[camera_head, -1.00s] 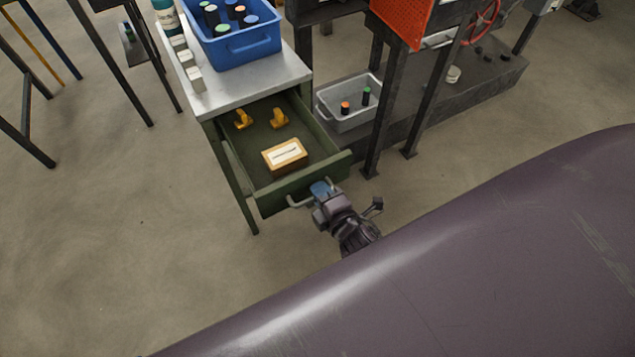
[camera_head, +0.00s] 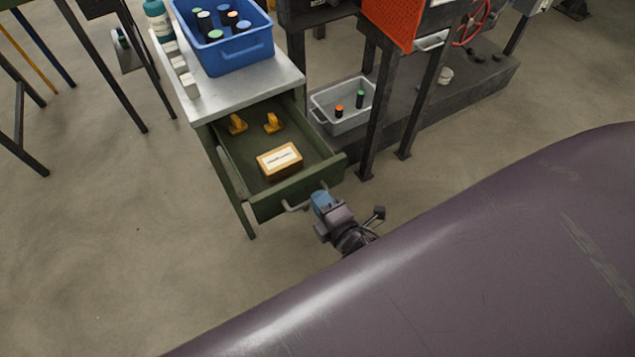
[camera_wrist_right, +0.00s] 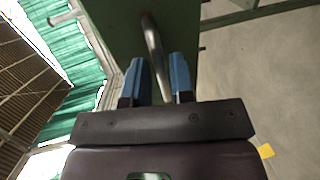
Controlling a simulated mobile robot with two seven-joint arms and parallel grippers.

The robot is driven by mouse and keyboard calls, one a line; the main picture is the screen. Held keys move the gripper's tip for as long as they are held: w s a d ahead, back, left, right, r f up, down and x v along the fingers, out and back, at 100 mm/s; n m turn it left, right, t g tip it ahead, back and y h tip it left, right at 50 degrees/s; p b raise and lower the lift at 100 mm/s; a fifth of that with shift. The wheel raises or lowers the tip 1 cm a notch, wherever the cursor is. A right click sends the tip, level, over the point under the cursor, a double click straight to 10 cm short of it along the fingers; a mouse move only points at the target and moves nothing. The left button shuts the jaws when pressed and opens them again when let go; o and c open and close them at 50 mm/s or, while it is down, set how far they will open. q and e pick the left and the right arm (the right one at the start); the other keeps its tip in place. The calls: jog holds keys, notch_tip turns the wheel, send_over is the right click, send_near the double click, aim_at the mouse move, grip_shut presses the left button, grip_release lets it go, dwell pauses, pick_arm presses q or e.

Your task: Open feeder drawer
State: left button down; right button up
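The green feeder drawer (camera_head: 237,165) is pulled well out of the cabinet below the metal top. Inside lie a labelled box (camera_head: 279,161) and two yellow pieces (camera_head: 238,124). Its front carries a curved metal handle (camera_head: 296,207). My right gripper (camera_head: 322,200) is at the drawer front by the handle. In the right wrist view its two blue fingers (camera_wrist_right: 160,78) stand apart, with the handle (camera_wrist_right: 153,45) seen between them and small gaps beside it. My left gripper is not in view.
A blue bin (camera_head: 235,54) with several capped cylinders stands on the cabinet top (camera_head: 245,88). A grey bin (camera_head: 345,122) with two cylinders sits to the right, beside dark metal legs (camera_head: 374,140). The floor left of the drawer is clear.

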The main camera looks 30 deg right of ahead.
jog(key=v, duration=0.8)
jog(key=shift+s+p, duration=0.3)
jog(key=s+d+m+g+p, duration=0.3)
jog(key=d+m, duration=0.4)
jog(key=m, duration=1)
jog(key=shift+s+d+r+g+h, duration=0.2)
jog(key=shift+s+r+g+h, duration=0.15)
jog(key=shift+s+g, duration=0.75)
